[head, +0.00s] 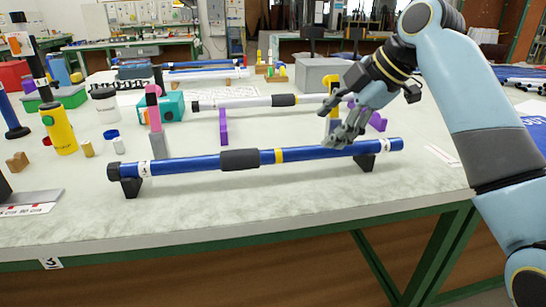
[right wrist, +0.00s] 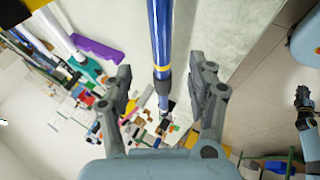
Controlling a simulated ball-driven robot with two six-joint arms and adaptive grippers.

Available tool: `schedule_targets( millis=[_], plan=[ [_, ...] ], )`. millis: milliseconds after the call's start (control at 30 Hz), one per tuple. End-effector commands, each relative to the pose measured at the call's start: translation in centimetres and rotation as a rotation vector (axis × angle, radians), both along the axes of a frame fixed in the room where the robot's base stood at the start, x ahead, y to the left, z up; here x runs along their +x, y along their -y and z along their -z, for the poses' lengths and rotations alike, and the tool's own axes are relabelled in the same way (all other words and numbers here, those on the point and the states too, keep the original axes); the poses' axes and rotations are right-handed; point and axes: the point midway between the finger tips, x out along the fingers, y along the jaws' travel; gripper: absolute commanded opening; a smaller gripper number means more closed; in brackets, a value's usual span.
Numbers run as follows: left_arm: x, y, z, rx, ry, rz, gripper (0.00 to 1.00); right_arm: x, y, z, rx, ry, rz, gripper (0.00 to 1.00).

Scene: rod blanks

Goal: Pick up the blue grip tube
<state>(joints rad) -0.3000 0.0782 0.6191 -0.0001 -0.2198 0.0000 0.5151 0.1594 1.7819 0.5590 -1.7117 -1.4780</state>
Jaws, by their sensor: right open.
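The blue grip tube (head: 200,163) lies level on two black supports near the front edge of the table. It has a dark grip sleeve (head: 240,159) near its middle and a yellow band to the right of that. My right gripper (head: 336,138) is open and empty, just over the tube between the yellow band and the right support. In the right wrist view the tube (right wrist: 160,30) runs between the two spread fingers, seemingly apart from both. What looks like my left gripper (right wrist: 303,98) shows small at that view's right edge; its jaws are unclear.
A white tube with a dark grip (head: 240,102) lies behind on purple supports. A pink post (head: 153,110) stands behind the blue tube's left part. A yellow bottle (head: 59,128) and a white jar (head: 104,104) stand at left. The table front (head: 300,205) is clear.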

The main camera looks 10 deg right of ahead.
Motion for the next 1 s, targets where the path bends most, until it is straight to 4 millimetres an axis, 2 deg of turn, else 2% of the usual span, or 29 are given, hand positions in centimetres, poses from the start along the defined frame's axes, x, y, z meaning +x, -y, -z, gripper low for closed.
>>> schedule_targets(
  millis=[33,133,367,633,933,1000],
  plan=[
    [-0.1,0.0,0.4,0.0,-0.001,0.0,0.0,0.3,-0.5,1.1,0.003,-0.005,-0.003,0.58],
    [-0.2,0.0,0.7,0.0,-0.003,0.0,0.0,1.1,-1.1,2.5,0.003,-0.006,-0.001,0.58],
    [-0.2,-0.1,1.1,0.001,-0.004,0.001,0.0,2.1,-1.9,4.2,0.002,-0.004,0.001,0.58],
    [-0.5,-0.2,2.2,0.002,-0.009,0.001,0.0,3.8,-3.3,7.6,0.001,-0.005,0.002,0.58],
    [-0.5,-0.2,2.2,0.002,-0.009,0.001,0.0,4.2,-3.5,8.0,0.0,-0.003,0.002,0.58],
    [-0.5,-0.2,2.2,0.002,-0.009,0.001,0.0,4.2,-3.5,8.0,0.0,-0.003,0.002,0.51]
  ],
)
